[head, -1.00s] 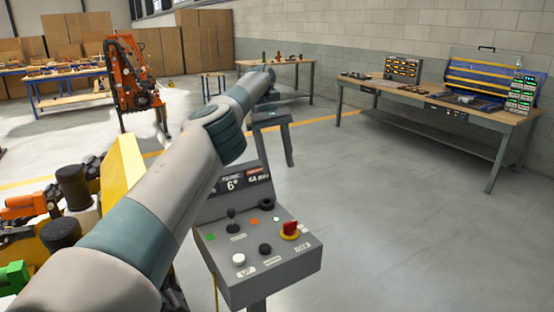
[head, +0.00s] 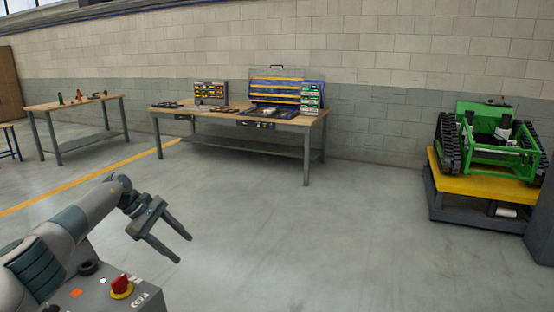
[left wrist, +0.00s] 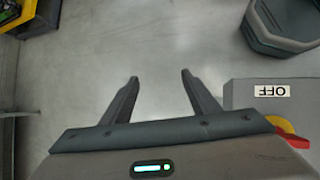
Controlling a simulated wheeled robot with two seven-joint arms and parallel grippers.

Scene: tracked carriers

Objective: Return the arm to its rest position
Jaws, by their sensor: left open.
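My left gripper (head: 184,249) is at the lower left of the head view, at the end of my left arm. Its two fingers are apart with nothing between them. In the left wrist view the open fingers (left wrist: 158,80) show over bare grey floor. The grey control box (head: 95,292) is below and beside the arm, partly hidden by it. Its red knob (head: 121,285) on a yellow collar shows near the gripper, apart from it. The box also shows at the right of the left wrist view (left wrist: 250,95) with an OFF label. My right gripper is not in view.
A long workbench (head: 240,145) with a blue tool case (head: 285,90) stands against the wall. A smaller bench (head: 75,105) is at the left. A green tracked carrier (head: 490,140) sits on a yellow-topped platform (head: 480,185) at the right. The floor between is clear.

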